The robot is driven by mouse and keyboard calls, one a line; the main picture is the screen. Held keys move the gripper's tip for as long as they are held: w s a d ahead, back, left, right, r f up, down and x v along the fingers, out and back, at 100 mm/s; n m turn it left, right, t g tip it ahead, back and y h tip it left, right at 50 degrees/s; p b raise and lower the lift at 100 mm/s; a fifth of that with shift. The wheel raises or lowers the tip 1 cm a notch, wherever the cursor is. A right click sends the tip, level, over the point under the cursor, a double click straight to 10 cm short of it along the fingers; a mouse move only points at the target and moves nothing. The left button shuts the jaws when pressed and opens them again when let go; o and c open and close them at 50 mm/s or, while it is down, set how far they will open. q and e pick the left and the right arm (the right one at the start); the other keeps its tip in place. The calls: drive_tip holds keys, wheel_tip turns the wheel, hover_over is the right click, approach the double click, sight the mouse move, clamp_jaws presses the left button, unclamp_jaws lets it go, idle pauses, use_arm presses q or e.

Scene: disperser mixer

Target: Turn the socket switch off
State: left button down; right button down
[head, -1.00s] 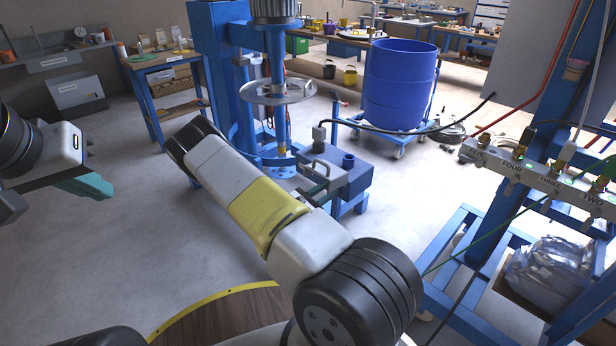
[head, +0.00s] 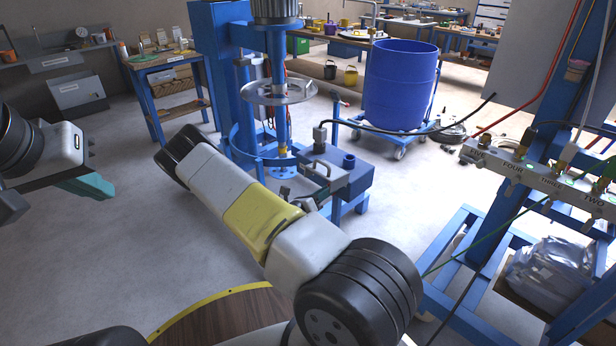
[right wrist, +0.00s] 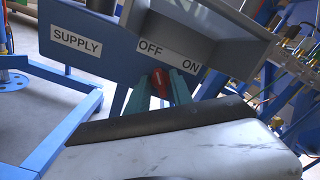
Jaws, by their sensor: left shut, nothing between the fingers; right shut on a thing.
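In the right wrist view a grey-blue socket box (right wrist: 90,22) carries SUPPLY, OFF and ON labels. Its red switch (right wrist: 160,80) sits just below the OFF and ON labels. My right gripper (right wrist: 161,92) has its teal fingers on both sides of the switch, shut on it. The fingers hide part of the switch, so its exact position is unclear. My left gripper (head: 95,187) is shut and empty at the left, far from the switch.
The blue disperser mixer (head: 212,60) stands behind my right arm. A blue drum (head: 400,85) on a trolley is farther back. At the right a blue frame (head: 455,240) carries a labelled valve manifold (head: 540,180) with hoses. Open floor lies at the left.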

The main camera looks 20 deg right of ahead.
drive_tip(key=shift+n, duration=0.6)
drive_tip(key=c, duration=1.5)
unclamp_jaws()
drive_tip(key=shift+a, duration=0.1)
drive_tip(key=v, duration=0.7)
drive_tip(key=shift+s+a, duration=0.15)
drive_tip(key=shift+a, duration=0.15)
